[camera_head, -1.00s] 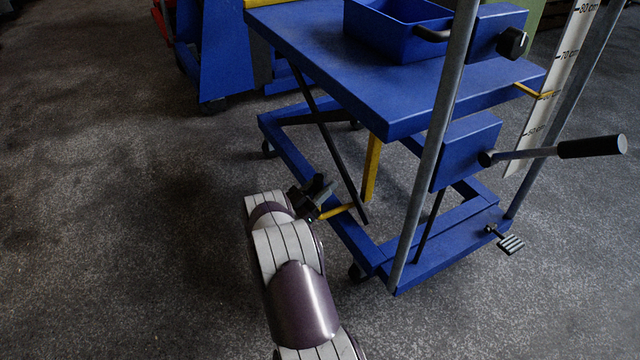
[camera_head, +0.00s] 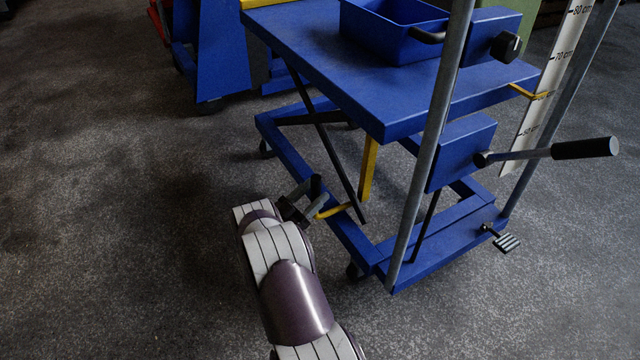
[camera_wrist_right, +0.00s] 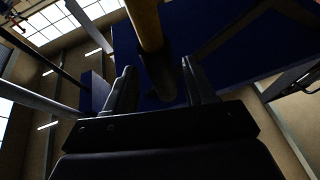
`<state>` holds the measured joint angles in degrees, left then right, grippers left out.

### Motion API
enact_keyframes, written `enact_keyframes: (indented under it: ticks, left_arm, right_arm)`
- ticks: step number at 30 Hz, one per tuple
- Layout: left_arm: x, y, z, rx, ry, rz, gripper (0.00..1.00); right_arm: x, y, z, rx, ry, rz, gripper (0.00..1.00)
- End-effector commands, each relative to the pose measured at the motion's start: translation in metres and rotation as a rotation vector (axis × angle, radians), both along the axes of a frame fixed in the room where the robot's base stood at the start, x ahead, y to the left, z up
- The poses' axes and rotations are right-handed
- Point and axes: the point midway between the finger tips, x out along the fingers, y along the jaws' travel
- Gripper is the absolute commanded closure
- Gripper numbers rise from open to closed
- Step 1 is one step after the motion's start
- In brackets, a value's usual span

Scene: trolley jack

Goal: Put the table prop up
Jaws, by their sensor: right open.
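The blue lift table (camera_head: 300,45) has its top raised over a blue base frame. A yellow bar (camera_head: 369,168) stands upright under the top. A shorter yellow bar (camera_head: 334,211) sticks out past the left side of the base, towards my right gripper (camera_head: 311,200). I cannot tell whether the two bars are one prop. In the right wrist view, a yellow bar (camera_wrist_right: 145,25) with a dark grip (camera_wrist_right: 160,75) reaches down between the fingers of my right gripper (camera_wrist_right: 158,88), which is open around the grip. My left gripper is not in view.
A blue bin (camera_head: 392,32) sits on the table top. A lever with a black handle (camera_head: 585,148) and a pedal (camera_head: 507,242) are on the right. Grey posts (camera_head: 430,150) rise at the near end. The floor on the left is clear.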

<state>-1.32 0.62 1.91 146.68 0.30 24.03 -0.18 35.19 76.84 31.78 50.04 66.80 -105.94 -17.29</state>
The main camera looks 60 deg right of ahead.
Motion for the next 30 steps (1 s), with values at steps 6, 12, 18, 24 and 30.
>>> enact_keyframes:
  ticks: [6, 12, 18, 24, 30]
  left_arm:
    - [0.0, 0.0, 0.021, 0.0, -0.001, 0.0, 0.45]
    - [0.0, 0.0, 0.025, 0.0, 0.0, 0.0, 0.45]
    - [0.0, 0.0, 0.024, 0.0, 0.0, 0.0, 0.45]
    - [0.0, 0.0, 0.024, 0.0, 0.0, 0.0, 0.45]
    - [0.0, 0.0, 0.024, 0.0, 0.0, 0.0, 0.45]
  right_arm:
    - [0.019, 0.053, -0.021, 0.0, 0.002, 0.005, 0.45]
    - [0.028, 0.08, -0.035, -0.001, 0.0, 0.001, 0.45]
    - [0.029, 0.084, -0.037, -0.001, -0.001, 0.0, 0.45]
    - [0.029, 0.084, -0.037, -0.001, -0.001, 0.0, 0.45]
    - [0.029, 0.083, -0.037, -0.002, -0.002, 0.001, 0.45]
